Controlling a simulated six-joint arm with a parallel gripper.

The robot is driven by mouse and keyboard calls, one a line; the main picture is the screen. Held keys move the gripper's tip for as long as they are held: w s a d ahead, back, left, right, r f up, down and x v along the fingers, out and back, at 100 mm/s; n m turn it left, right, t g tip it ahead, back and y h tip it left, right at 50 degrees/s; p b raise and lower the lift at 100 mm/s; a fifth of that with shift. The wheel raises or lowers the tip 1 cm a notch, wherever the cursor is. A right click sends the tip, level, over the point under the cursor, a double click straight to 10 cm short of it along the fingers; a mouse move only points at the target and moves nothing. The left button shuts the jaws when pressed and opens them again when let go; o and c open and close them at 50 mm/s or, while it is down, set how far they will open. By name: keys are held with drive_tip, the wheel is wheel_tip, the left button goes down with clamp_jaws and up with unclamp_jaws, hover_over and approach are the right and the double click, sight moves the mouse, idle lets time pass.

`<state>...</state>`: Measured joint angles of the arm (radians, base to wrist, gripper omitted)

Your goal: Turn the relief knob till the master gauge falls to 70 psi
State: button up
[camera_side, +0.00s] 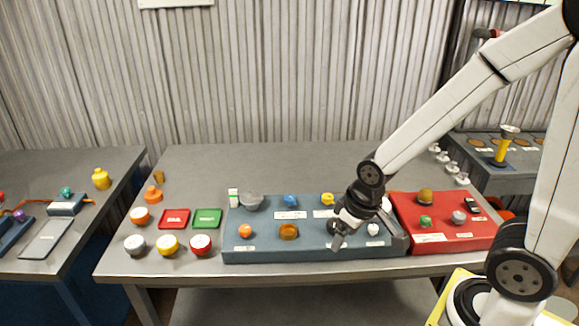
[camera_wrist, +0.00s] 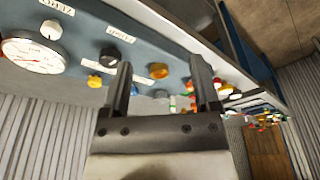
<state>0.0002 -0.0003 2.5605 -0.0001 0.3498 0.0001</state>
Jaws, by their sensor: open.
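My gripper (camera_side: 338,238) is over the right part of the blue-grey panel (camera_side: 265,253) in the side view. In the wrist view its two fingers (camera_wrist: 163,82) stand apart with nothing held between them. A black knob (camera_wrist: 110,57) shows just beside the left finger; I cannot tell whether they touch. A white gauge (camera_wrist: 32,56) with a red needle lies at the far left; its reading is too small to tell. A white knob (camera_wrist: 51,29) sits beside it and also shows in the side view (camera_side: 373,229). I cannot tell from the labels which knob is the relief knob.
The panel also bears an orange knob (camera_side: 245,231), an amber one (camera_side: 289,232), a blue one (camera_side: 291,200) and a yellow one (camera_side: 327,199). A red panel (camera_side: 470,242) adjoins on the right. Red (camera_side: 174,218) and green (camera_side: 207,218) trays lie left. The table's back is clear.

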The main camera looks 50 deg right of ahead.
drive_tip(key=shift+w, duration=0.1)
drive_tip(key=n+g, duration=0.3)
drive_tip(key=n, duration=0.2)
hover_over(245, 227)
drive_tip(key=shift+f, duration=0.8)
drive_tip(key=shift+f, duration=0.15)
drive_tip(key=shift+f, duration=3.75)
clamp_jaws()
